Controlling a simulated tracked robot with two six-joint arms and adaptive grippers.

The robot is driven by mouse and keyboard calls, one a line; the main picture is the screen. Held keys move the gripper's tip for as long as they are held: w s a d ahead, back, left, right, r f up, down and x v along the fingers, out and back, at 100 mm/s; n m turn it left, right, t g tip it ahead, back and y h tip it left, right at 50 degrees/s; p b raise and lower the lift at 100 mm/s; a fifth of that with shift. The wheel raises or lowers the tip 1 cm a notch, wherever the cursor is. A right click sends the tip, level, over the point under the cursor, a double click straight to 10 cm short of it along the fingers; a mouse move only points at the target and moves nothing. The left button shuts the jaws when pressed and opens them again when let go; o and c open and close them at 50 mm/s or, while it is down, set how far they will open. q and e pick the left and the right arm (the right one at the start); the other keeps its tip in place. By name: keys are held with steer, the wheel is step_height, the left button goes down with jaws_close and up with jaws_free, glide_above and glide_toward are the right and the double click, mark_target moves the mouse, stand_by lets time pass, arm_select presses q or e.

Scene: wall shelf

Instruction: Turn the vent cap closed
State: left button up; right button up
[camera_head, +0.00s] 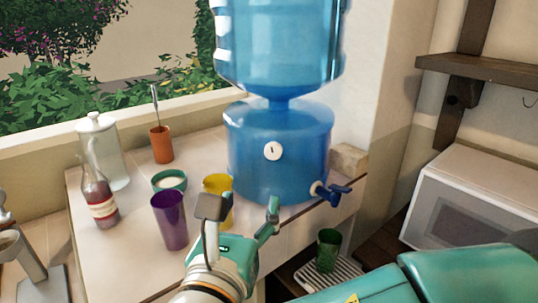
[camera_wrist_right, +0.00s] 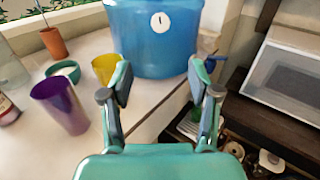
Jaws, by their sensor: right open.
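The vent cap (camera_head: 272,151) is a small white round disc on the front of the blue water dispenser's lower tank (camera_head: 245,165). It bears a short dark mark that stands nearly upright. It also shows at the top of the right wrist view (camera_wrist_right: 160,22), with nothing touching it. My right gripper (camera_head: 242,210) is open and empty, in front of and below the cap. In the wrist view its two fingers (camera_wrist_right: 161,82) are spread wide, with the tank beyond them. My left gripper is not in view.
A yellow cup (camera_head: 217,187), a purple cup (camera_head: 171,222) and a green bowl (camera_head: 168,182) stand close left of my right gripper. A blue tap (camera_head: 330,192) juts from the tank's right side. A green cup (camera_head: 327,250) stands on a rack below.

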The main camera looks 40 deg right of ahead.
mark_target(272, 153)
steer(key=p+x, duration=0.2)
steer(key=x, duration=1.5)
steer(key=shift+a, duration=0.1)
